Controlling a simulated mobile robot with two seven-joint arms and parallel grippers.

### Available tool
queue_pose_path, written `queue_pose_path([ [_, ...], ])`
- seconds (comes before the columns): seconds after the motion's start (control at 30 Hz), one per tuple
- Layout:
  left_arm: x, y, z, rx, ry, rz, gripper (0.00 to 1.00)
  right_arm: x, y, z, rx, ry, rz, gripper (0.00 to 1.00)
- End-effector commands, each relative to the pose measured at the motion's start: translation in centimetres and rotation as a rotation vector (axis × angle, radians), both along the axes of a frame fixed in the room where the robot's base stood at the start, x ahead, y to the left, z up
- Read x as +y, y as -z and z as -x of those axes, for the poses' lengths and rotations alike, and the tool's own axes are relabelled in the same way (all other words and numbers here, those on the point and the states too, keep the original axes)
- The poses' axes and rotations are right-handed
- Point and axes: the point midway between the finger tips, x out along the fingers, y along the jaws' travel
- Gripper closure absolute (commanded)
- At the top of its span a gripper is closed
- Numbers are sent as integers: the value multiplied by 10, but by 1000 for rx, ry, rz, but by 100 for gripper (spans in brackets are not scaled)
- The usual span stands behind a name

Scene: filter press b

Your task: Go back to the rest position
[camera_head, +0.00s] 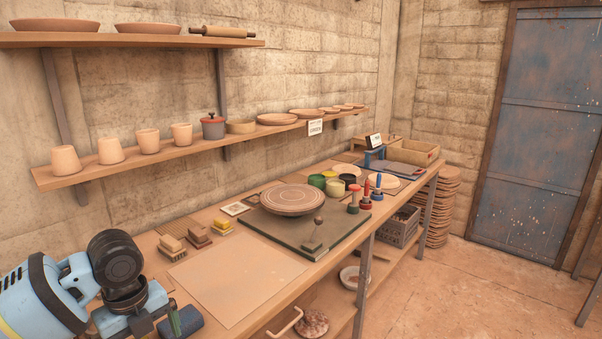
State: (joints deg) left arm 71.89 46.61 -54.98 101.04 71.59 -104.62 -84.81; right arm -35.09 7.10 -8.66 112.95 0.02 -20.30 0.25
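No fingers of my left or right gripper show in the head view. A light blue and black jointed body fills the lower left corner, over the near end of the workbench (345,262); I cannot make out any gripper fingers on it. A round plate (292,199) with ring marks lies on a dark green board (262,222) in the middle of the bench. No object is seen being held.
A pale flat sheet (236,278) lies near the front. Small blocks (198,238), jars (336,188) and red and blue upright tools (366,195) stand beyond it. A wall shelf (110,167) carries cups and bowls. Open floor (470,285) lies right, before a blue door (545,130).

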Motion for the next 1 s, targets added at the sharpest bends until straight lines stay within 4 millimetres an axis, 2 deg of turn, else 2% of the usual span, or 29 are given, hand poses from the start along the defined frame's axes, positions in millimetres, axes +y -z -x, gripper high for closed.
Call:
queue_pose_path([
  [0.03,0,0,0,0,0,0,0,1,-1,-2,-5,1,-2,64],
  [0.23,-33,45,1,-40,-99,87,0,2,0,2,3,7,-7,64],
  [0.47,-75,99,10,-84,-268,222,0,3,-3,-4,-9,8,-8,64],
  [0.7,-124,163,34,-115,-561,431,0,3,-1,-1,-1,7,-7,64],
  [0.83,-143,192,53,-121,-744,539,0,2,-1,0,-1,6,-6,64],
  [1.0,-155,224,81,-124,-997,663,0,0,-1,0,-2,1,-2,64],
])
